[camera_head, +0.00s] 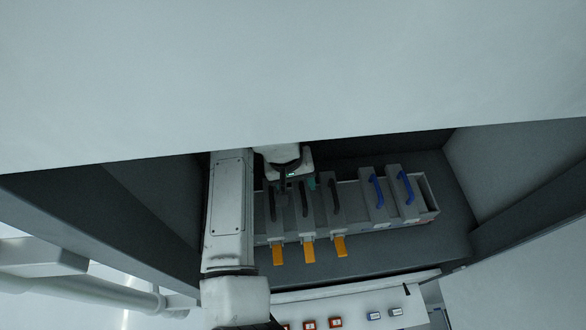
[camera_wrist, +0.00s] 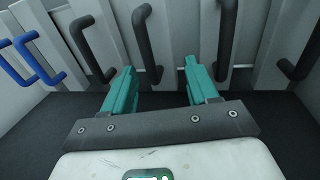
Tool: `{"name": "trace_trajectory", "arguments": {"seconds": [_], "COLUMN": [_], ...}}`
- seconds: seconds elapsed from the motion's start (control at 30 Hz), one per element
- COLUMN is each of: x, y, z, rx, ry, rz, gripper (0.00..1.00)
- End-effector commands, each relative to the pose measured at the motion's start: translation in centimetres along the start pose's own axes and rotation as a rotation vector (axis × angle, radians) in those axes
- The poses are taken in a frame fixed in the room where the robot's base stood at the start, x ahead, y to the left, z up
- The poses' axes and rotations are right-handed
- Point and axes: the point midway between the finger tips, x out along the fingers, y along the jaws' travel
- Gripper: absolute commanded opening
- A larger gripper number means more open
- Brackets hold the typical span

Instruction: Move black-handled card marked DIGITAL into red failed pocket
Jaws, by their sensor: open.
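Several upright grey cards stand in a grey rack (camera_head: 432,196). Three black handles (camera_head: 333,197) show in the head view, the others nearer the left. No DIGITAL marking is readable, so I cannot tell which card carries it. My gripper (camera_wrist: 160,66) is open, its teal fingers pointing at the cards. In the wrist view a black handle (camera_wrist: 147,45) shows between the fingers, closer to the left one; contact cannot be told. Another black handle (camera_wrist: 228,40) is just right of the right finger. No red failed pocket is clearly identifiable.
Two blue-handled cards (camera_head: 376,191) stand at the rack's right. Several orange tabs (camera_head: 309,252) jut from its front. Below, a white panel (camera_head: 355,301) carries red-framed squares (camera_head: 335,322) and blue-framed squares (camera_head: 374,316). Dark side walls and a white overhang enclose the recess.

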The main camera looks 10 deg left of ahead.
Motion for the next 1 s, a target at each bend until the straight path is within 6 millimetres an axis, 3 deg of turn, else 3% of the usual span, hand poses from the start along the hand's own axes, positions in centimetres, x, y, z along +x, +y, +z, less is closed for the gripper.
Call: {"name": "trace_trajectory", "arguments": {"seconds": [0.3, 0.67, 1.0], "x": [3.4, 3.8, 3.7], "y": [0.0, 0.0, 0.0], "z": [0.0, 0.0, 0.0], "rx": [0.0, 0.001, 0.0], "ry": [-0.001, 0.001, 0.001], "rz": [-0.001, -0.001, -0.001], "gripper": [0.59, 0.58, 0.25]}}
